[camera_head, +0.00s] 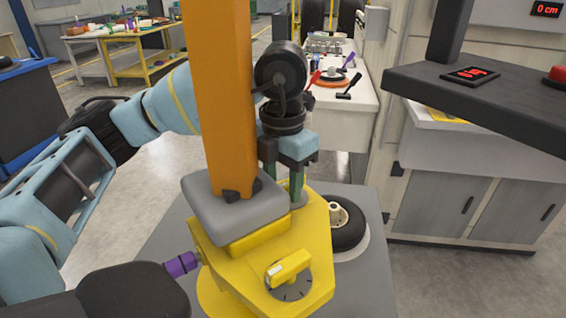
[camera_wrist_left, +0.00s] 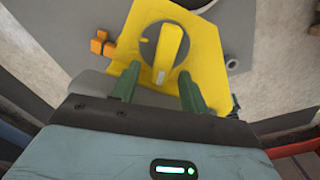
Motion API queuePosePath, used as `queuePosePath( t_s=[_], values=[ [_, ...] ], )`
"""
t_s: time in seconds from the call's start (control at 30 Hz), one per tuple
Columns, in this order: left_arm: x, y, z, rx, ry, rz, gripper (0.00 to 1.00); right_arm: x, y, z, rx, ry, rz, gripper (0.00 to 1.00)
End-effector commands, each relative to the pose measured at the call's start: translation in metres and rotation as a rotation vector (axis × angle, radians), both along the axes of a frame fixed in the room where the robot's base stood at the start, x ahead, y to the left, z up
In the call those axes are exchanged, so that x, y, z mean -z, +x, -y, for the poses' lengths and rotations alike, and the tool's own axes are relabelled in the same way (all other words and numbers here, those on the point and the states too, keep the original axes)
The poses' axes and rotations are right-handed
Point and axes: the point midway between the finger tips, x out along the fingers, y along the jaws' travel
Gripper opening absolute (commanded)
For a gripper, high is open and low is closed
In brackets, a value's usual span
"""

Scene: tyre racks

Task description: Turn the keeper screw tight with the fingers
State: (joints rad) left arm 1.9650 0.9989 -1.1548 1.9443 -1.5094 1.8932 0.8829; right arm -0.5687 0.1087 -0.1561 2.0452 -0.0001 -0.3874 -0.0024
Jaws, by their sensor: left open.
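A yellow bar-shaped handle (camera_head: 288,268), which looks like the keeper screw's grip, sits over a dark marked dial on the yellow machine body (camera_head: 240,265). It also shows in the left wrist view (camera_wrist_left: 168,45), over a dark round face on the yellow plate (camera_wrist_left: 205,45). My left gripper (camera_head: 297,190) points down behind the handle, near the machine's far side. In the left wrist view its green fingers (camera_wrist_left: 160,84) are open and apart, with the handle's near end between them in the picture. I cannot tell whether they touch it. My right gripper is not in view.
An orange column (camera_head: 226,90) rises from a grey block (camera_head: 235,207) close to my left arm. A purple knob (camera_head: 180,264) sticks out left. A wheel (camera_head: 345,225) lies right of the machine. A bench with tools (camera_head: 340,120) and a dark counter (camera_head: 480,95) stand beyond.

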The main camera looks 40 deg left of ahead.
Motion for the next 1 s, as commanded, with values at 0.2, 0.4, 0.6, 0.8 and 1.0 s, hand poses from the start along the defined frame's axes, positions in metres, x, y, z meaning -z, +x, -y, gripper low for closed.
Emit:
queuePosePath(
  t_s=[0.2, 0.4, 0.6, 0.8, 1.0],
  values=[
    [0.016, 0.0, 0.0, 0.0, -0.001, 0.0, 0.45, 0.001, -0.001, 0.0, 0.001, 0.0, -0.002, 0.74],
    [0.018, 0.0, 0.0, 0.0, -0.001, 0.001, 0.45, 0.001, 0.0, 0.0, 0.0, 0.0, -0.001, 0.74],
    [0.018, 0.0, 0.0, 0.0, -0.001, 0.001, 0.33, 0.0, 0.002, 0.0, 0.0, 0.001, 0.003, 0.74],
    [0.018, 0.0, 0.0, 0.0, -0.001, 0.001, 0.07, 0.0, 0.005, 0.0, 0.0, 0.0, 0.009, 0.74],
    [0.018, 0.0, 0.0, 0.008, -0.001, 0.001, 0.0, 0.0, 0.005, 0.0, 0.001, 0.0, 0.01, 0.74]
  ],
)
